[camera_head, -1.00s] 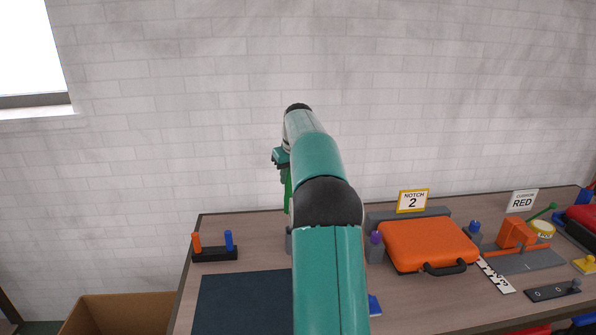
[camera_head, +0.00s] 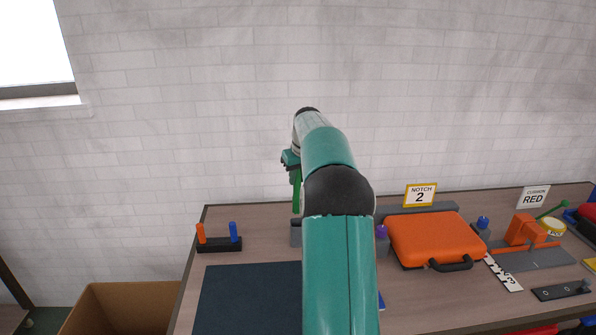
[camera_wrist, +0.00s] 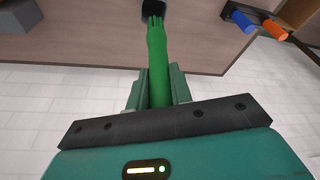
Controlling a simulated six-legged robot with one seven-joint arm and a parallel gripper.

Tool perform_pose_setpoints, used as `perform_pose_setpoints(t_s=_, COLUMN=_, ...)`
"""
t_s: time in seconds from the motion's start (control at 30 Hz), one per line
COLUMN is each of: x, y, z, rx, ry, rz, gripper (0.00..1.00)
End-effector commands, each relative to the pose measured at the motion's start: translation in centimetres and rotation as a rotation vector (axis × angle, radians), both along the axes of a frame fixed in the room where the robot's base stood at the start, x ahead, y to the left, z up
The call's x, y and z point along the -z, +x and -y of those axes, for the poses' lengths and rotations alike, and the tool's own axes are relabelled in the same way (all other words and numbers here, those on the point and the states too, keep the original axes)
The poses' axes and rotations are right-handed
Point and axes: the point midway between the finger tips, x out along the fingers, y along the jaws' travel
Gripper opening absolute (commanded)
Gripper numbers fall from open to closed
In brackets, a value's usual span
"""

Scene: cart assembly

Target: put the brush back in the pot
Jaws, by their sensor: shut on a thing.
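My gripper (camera_head: 292,160) is shut on the green brush (camera_head: 296,192), near the far edge of the table. The brush hangs downward from the jaws in the head view. In the wrist view the brush (camera_wrist: 158,72) runs away from between the two fingers (camera_wrist: 157,92) to a dark end (camera_wrist: 153,10) at the top edge. A grey block-like thing (camera_head: 296,233) stands on the table below the brush, partly hidden by my arm. It may be the pot, but I cannot tell. The brush appears above it and apart from it.
A black stand with orange and blue pegs (camera_head: 219,244) is at the left. A dark mat (camera_head: 245,300) lies in front. A cardboard box (camera_head: 125,308) stands beside the table.

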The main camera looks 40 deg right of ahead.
Motion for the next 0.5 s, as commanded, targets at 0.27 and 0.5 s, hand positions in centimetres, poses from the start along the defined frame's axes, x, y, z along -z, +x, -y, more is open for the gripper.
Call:
perform_pose_setpoints(t_s=0.27, x=2.1, y=0.0, z=0.2, rx=0.001, ry=0.001, rz=-0.001, gripper=0.0)
perform_pose_setpoints(t_s=0.5, x=3.8, y=0.0, z=0.2, rx=0.001, ry=0.001, rz=-0.001, gripper=0.0)
